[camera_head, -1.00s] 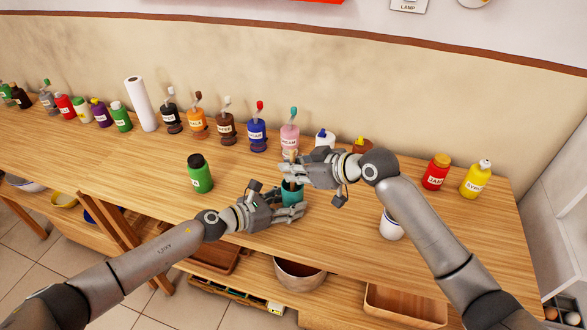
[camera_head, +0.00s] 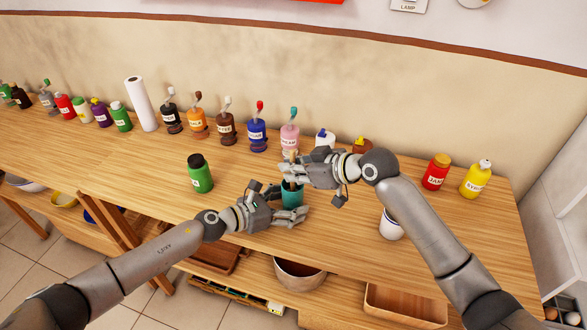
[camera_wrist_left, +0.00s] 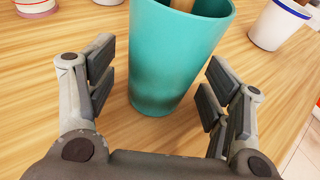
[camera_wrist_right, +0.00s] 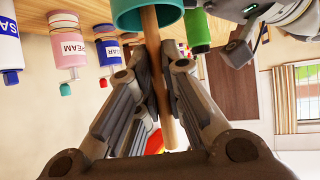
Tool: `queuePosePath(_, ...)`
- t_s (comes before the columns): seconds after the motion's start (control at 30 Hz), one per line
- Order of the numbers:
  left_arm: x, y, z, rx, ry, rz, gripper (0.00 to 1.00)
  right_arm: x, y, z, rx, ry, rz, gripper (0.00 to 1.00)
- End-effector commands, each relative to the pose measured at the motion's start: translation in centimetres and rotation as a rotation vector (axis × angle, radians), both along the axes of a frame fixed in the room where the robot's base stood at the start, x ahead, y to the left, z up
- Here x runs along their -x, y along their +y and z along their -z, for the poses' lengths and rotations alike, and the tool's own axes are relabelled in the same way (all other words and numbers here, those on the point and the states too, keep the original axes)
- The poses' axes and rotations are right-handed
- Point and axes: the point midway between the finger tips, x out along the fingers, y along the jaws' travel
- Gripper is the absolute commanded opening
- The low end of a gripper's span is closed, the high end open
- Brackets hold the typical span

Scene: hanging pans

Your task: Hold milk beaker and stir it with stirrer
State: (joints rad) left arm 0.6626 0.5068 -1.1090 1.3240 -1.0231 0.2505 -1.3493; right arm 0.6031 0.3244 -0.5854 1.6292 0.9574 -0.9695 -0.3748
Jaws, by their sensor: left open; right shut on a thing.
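A teal beaker (camera_head: 292,197) stands upright on the wooden table, and it shows large in the left wrist view (camera_wrist_left: 170,60). A wooden stirrer (camera_wrist_right: 152,50) stands in the beaker, its lower end inside it. My right gripper (camera_head: 293,177) is above the beaker, shut on the stirrer's upper part. My left gripper (camera_wrist_left: 160,92) is open, with its fingers on either side of the beaker near its lower part and a visible gap on both sides. The beaker's contents are hidden.
A green bottle (camera_head: 200,175) stands left of the beaker. A white cup (camera_head: 391,224) stands to the right. Several pump bottles line the back, including a pink one (camera_head: 289,138). Red (camera_head: 435,173) and yellow (camera_head: 476,180) bottles stand at right.

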Motion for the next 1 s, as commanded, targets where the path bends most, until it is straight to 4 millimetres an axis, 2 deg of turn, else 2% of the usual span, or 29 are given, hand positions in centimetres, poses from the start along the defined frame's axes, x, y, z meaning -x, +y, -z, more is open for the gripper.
queuePosePath(0.27,0.8,1.3,-0.4,-0.002,0.000,-0.001,0.73,0.0,0.0,0.0,0.000,0.000,0.000,0.00)
queuePosePath(0.73,5.3,7.8,-2.8,-0.001,0.002,-0.002,0.73,0.0,0.0,0.0,0.000,0.000,0.000,0.00)
queuePosePath(1.0,6.4,9.4,-3.5,0.000,0.001,0.000,0.73,0.0,0.0,0.0,0.000,0.000,0.000,0.00)
